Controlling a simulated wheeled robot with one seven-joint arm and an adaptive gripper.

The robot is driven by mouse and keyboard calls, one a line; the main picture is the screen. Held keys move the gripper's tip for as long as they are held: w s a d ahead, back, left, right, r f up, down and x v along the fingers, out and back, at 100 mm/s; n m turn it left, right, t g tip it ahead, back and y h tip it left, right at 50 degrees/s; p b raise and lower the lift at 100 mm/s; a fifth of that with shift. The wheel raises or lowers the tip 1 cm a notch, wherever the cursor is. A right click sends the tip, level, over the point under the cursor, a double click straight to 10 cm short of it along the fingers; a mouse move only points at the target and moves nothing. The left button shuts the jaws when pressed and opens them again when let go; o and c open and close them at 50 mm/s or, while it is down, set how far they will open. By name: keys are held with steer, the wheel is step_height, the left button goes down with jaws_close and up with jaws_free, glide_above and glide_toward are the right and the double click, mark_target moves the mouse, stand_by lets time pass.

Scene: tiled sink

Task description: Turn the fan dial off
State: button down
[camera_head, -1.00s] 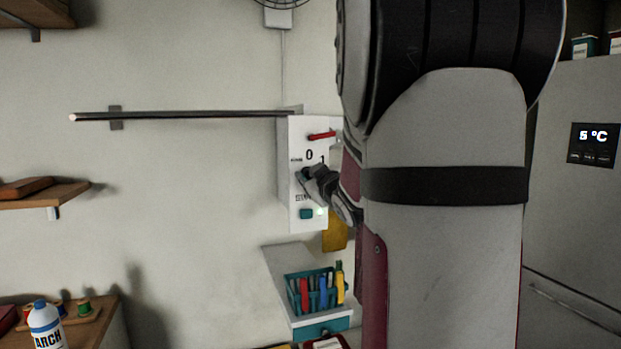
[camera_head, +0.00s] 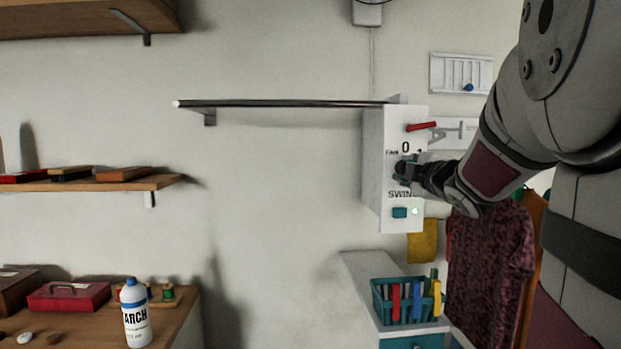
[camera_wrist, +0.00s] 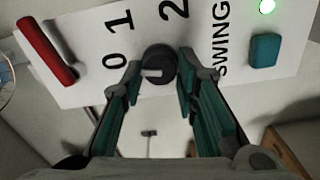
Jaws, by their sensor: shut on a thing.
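The fan dial (camera_wrist: 158,60) is a dark round knob on a white control panel (camera_head: 393,125) on the wall. In the wrist view, the numerals 0, 1 and 2 stand around it, and a pale mark on the knob lies on the side towards the 0. My gripper (camera_wrist: 160,72) has one finger on each side of the dial and is shut on it. In the head view, my gripper (camera_head: 406,172) is at the panel's face and covers most of the dial.
A red lever (camera_head: 421,127) sits above the dial, and a teal swing button (camera_head: 399,213) below it beside a lit green lamp (camera_head: 415,211). A dark rod (camera_head: 290,103) runs left from the panel top. A teal basket (camera_head: 408,300) stands below.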

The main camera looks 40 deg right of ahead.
steer(key=shift+f+n+b, duration=0.15)
steer(key=shift+n+b, duration=0.5)
steer(key=shift+n, duration=0.45)
steer(key=c, duration=1.2)
jaws_free()
steer(key=shift+c, duration=0.2)
steer(key=v, duration=1.2)
